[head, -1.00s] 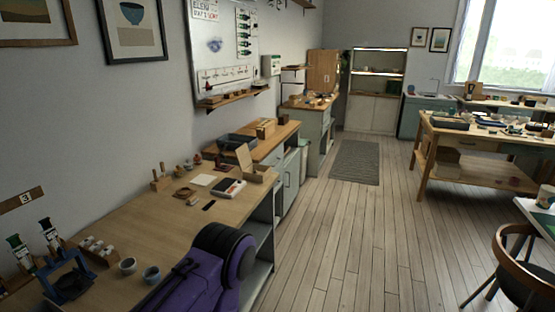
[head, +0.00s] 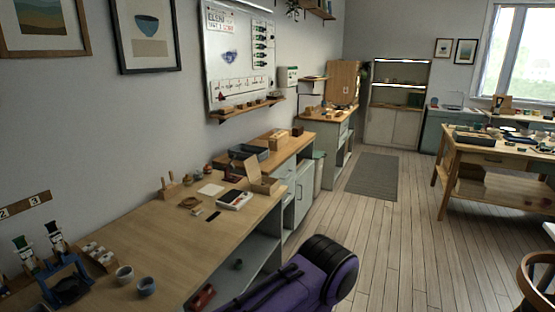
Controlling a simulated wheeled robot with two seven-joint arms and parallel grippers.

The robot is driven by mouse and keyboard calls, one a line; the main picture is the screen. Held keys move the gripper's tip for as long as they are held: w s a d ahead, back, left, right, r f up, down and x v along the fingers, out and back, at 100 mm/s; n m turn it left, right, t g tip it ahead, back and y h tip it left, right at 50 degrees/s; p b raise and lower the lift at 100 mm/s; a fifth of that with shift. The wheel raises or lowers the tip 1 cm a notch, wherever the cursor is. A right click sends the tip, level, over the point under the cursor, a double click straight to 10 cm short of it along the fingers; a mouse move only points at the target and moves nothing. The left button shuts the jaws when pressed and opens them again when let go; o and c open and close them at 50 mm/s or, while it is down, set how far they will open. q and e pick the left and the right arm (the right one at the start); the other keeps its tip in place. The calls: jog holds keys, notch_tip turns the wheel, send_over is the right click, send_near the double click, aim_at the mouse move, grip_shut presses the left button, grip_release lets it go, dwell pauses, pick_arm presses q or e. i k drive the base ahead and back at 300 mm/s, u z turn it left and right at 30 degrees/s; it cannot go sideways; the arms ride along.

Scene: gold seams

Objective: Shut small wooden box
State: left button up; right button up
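A small wooden box (head: 266,186) stands near the right end of the long wooden worktop, close to its front edge. Its lid (head: 252,168) is raised and leans up at the left, so the box is open. Its inside is too small to make out. Neither of my grippers is in view; only a purple and black part of my own arm shows at the bottom, well nearer than the box.
The worktop (head: 130,228) runs along the left wall. A white and red device (head: 234,200) lies just left of the box, with a pale square sheet (head: 211,189) beyond.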

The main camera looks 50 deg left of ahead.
aim_at(251, 165)
jog(key=u, duration=0.1)
jog(key=i, duration=0.9)
jog(key=u, duration=1.15)
jog(key=i, duration=0.65)
jog(key=u, duration=0.8)
